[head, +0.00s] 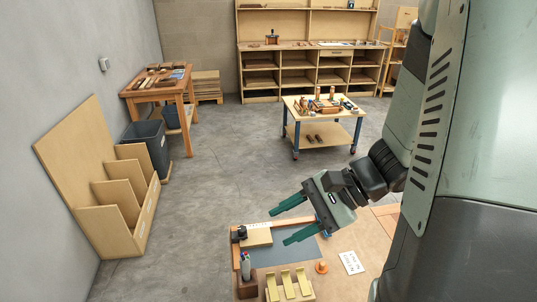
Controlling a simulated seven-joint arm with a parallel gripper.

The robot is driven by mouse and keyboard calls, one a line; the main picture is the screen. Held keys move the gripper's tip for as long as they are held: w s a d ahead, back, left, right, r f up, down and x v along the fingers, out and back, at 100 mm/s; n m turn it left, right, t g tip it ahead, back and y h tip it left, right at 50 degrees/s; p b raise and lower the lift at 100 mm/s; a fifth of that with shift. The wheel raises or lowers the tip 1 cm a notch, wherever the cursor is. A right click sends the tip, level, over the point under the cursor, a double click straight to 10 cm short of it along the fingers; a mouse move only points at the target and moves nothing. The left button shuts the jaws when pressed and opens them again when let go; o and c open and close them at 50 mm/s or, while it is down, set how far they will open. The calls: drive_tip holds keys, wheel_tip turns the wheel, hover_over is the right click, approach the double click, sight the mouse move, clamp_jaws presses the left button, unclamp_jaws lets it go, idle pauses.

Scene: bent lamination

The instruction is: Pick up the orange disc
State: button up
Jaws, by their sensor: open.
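A small orange round thing (321,268), which appears to be the orange disc, lies on the workbench top near the bottom of the head view. It seems to have a raised middle, but it is too small to be sure. My gripper (279,228) is open, with two green fingers pointing left and nothing between them. It is above the bench, up and to the left of the orange disc and apart from it.
On the bench, a grey-blue mat (290,252), a dark pen holder (246,284), a wooden rack (289,286) and a white paper note (351,262) surround the disc. A wheeled cart (323,118) and a wooden divider stand (115,205) are farther off.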

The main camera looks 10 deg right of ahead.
drive_tip(key=w+d+f+m+t, duration=0.2)
drive_tip(key=d+f+m+t, duration=0.1)
drive_tip(key=f+m+t, duration=0.15)
drive_tip(key=w+d+f+m+t, duration=0.3)
drive_tip(key=f+m+t, duration=0.1)
drive_tip(key=f+m, duration=0.2)
drive_tip(key=m+t+h, duration=0.3)
drive_tip(key=m, duration=0.3)
hover_over(324, 266)
drive_tip(key=s+a, duration=0.2)
wheel_tip(324, 266, down, 6)
drive_tip(key=f, duration=0.1)
drive_tip(key=s+d+f+m+h, duration=0.1)
drive_tip(key=f, duration=0.1)
drive_tip(key=s+d+f+m+h, duration=0.1)
drive_tip(key=f+m+h, duration=0.1)
drive_tip(key=f, duration=0.1)
drive_tip(key=s+d+f+m+h, duration=0.1)
drive_tip(key=f+m, duration=0.1)
drive_tip(key=shift+f+m+t+h, duration=0.25)
drive_tip(key=shift+f+h, duration=0.05)
drive_tip(key=shift+w+f, duration=0.1)
drive_tip(key=shift+f, duration=0.1)
drive_tip(key=shift+x, duration=2.3)
clamp_jaws()
